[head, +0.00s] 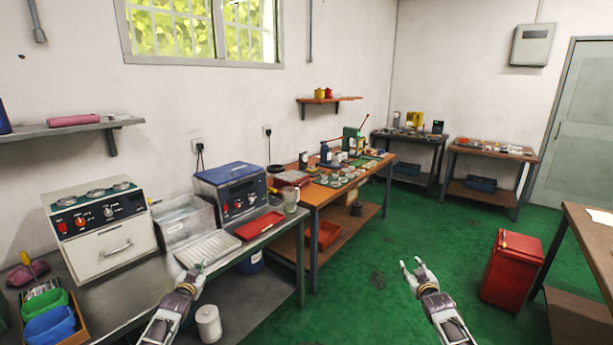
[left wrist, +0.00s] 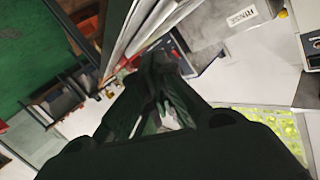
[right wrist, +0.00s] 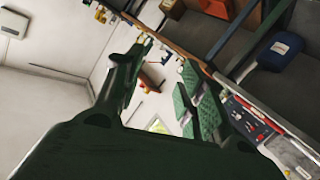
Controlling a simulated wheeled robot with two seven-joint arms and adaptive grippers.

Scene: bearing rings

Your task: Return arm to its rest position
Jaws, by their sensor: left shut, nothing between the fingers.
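My left gripper (head: 194,270) is in the head view at the front edge of the steel bench, above or just beside it. Its fingers come together with nothing between them, as the left wrist view (left wrist: 160,62) also shows. My right gripper (head: 412,268) is held up over the green floor, to the right of the benches. Its fingers are spread and empty, and they stand wide apart in the right wrist view (right wrist: 165,60). I cannot tell which arm the task means.
The steel bench (head: 268,282) holds a white control box (head: 102,245), a blue-topped machine (head: 232,190) and a red tray (head: 260,225). A wooden bench (head: 325,190) with rings stands behind. A red bin (head: 512,270) stands at right. The green floor (head: 390,235) between is clear.

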